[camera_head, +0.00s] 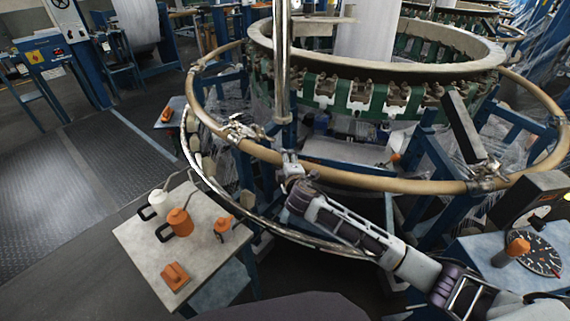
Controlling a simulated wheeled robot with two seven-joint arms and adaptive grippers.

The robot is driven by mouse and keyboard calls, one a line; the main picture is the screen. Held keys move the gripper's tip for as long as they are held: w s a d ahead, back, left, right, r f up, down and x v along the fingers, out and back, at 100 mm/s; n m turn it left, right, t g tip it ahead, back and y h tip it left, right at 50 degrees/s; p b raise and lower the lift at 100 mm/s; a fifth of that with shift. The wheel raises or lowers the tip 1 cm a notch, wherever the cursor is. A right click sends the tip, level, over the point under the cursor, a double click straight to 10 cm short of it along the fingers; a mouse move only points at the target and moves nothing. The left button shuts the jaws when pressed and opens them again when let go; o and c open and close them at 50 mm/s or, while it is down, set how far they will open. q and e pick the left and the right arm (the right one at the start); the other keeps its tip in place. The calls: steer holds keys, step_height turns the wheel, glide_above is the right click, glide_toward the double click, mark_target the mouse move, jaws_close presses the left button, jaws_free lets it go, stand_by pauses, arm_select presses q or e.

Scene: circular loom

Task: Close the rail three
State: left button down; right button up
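A tan tubular ring rail (370,179) circles the loom. Its front stretch looks continuous, with metal joint fittings at the left (243,130) and right (484,177). No label shows which section is rail three. My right arm reaches in from the lower right. My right gripper (290,168) is at the front left part of the rail, just right of the left fitting. Its fingers are small and overlap the rail, so I cannot tell whether they touch or grip it. My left gripper is not in view.
A small table (140,240) with orange and white oil cans stands at the lower left. A control box with a dial (530,255) is at the lower right. A vertical metal post (281,60) stands above the gripper. Floor plates (70,180) at left are clear.

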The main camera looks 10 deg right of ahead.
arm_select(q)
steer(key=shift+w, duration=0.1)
arm_select(e)
steer(key=shift+s+r, duration=0.15)
steer(key=shift+s, duration=0.1)
steer(key=shift+s+r, duration=0.2)
steer(key=shift+s, duration=0.4)
steer(key=v, duration=1)
steer(key=shift+s+f, duration=0.1)
steer(key=shift+s, duration=0.05)
